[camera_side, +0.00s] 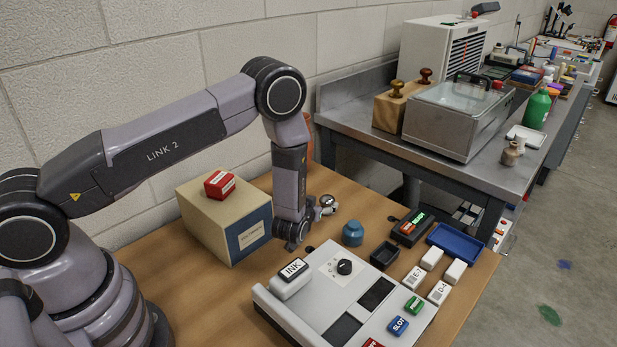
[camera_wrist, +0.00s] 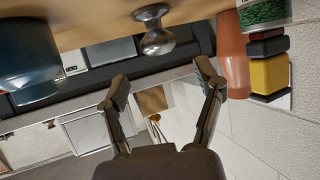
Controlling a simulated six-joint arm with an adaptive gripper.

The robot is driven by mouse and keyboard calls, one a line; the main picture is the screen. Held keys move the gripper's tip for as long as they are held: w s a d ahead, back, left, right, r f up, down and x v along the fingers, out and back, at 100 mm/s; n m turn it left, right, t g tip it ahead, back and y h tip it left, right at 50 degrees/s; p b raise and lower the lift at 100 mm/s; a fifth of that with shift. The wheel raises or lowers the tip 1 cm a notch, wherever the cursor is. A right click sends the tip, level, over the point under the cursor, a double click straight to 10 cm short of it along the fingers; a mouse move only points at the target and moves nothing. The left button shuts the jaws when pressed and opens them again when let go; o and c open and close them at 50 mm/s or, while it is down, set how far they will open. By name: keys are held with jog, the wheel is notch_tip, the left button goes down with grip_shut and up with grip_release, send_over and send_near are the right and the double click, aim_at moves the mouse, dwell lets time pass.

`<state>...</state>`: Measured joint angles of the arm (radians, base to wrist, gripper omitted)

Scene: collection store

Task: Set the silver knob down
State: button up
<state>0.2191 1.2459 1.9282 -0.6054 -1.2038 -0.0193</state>
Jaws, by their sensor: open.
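The silver knob (camera_wrist: 156,32) is at the top of the wrist view, against the brown tabletop, with its flat disc toward the wood and its rounded end away from it. Its exact contact with the wood is hard to tell. My gripper (camera_wrist: 163,84) is open, its two dark fingers spread with nothing between them; the knob shows beyond the fingertips, apart from them in the picture. In the side view the knob (camera_side: 328,202) is a small bright shape just right of my wrist. My gripper (camera_side: 317,212) is small and partly hidden there.
A blue jar (camera_side: 352,234) stands right of the knob. A tan box (camera_side: 222,222) with a red block (camera_side: 220,184) on top is to the left.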

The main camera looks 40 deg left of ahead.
jog(key=v, duration=0.7)
jog(key=s+d+r+m+g+h, duration=0.1)
jog(key=s+r+h, duration=0.15)
jog(key=r, duration=0.95)
jog(key=s+d+r+g+h, duration=0.1)
jog(key=r+g+h, duration=0.15)
jog(key=r, duration=0.85)
jog(key=s+a+r+m+g, duration=0.1)
jog(key=s+a+r, duration=0.1)
jog(key=s, duration=0.7)
jog(key=s+a+r+m+g, duration=0.1)
jog(key=s+r, duration=0.4)
jog(key=s, duration=0.4)
jog(key=s+a+r+m+g, duration=0.1)
jog(key=s+a+r, duration=0.1)
jog(key=s, duration=0.8)
jog(key=shift+a+r+m, duration=0.3)
jog(key=shift+a+r, duration=0.05)
jog(key=shift+r, duration=0.4)
